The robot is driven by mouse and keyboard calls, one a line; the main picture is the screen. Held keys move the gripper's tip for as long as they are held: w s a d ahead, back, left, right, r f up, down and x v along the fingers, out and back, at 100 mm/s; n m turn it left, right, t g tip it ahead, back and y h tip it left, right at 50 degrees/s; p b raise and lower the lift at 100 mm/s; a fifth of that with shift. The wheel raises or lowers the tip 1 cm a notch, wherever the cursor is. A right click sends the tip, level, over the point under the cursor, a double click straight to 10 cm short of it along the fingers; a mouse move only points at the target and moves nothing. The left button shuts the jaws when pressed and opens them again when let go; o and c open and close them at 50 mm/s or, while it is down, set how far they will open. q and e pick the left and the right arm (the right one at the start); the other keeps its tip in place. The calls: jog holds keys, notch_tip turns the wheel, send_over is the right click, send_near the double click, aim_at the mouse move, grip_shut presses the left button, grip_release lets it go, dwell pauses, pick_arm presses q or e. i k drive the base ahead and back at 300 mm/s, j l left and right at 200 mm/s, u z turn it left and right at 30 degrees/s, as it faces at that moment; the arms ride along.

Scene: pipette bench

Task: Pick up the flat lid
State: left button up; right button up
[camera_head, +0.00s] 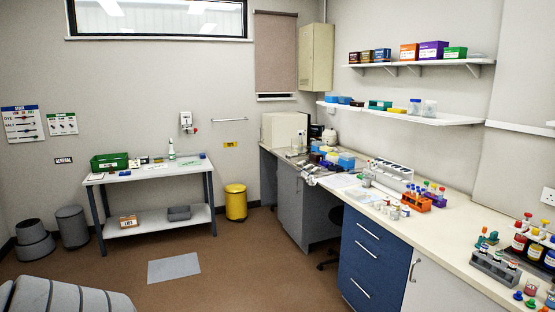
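I cannot pick out a flat lid in the head view; the small things on the benches are too small to tell apart. The long cream worktop (455,228) runs along the right wall and bears racks, vials and boxes. A white side table (135,176) at the left bears a green crate (109,161), a spray bottle (172,150) and small items. Neither of my grippers is in view.
A yellow bin (236,202) stands between the side table and the worktop. Two grey bins stand by the left wall, one of them here (72,226). A grey mat (174,269) lies on the open brown floor (235,270). Blue drawers (373,262) front the worktop.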

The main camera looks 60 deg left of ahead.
aim_at(356, 195)
jog(key=u, duration=1.55)
jog(key=i+l+u, duration=0.2)
jog(key=i+l, duration=0.2)
jog(key=i, duration=0.4)
jog(key=i+l+u, duration=0.2)
jog(key=i+l, duration=0.35)
jog(key=i, duration=0.2)
jog(key=i+l+u, duration=0.2)
jog(key=i+l, duration=0.45)
jog(key=i, duration=0.1)
